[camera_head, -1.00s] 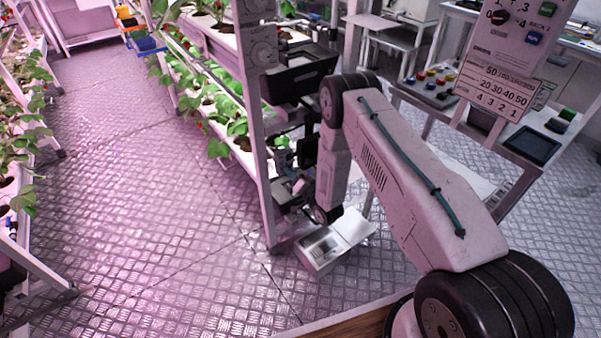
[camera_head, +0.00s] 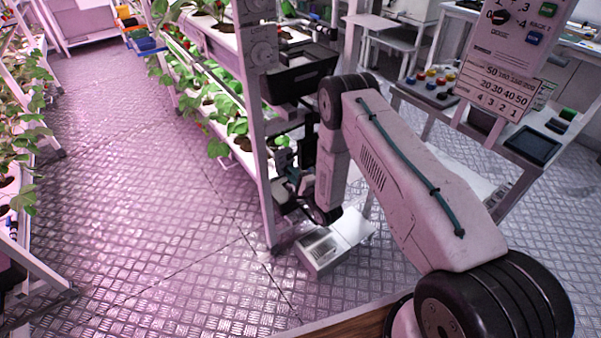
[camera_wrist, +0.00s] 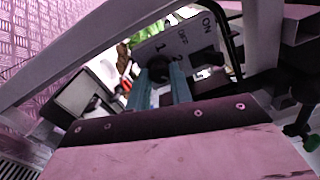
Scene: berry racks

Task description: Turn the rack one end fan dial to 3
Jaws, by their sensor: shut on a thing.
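The end fan dial is a dark round knob (camera_wrist: 161,68) on a pale panel (camera_wrist: 148,50) in the wrist view.
The white rack post (camera_head: 257,130) stands just left of my gripper. A black tray (camera_head: 300,75) juts from the rack above. A control panel (camera_head: 510,45) stands at right. The aisle floor at left is clear.

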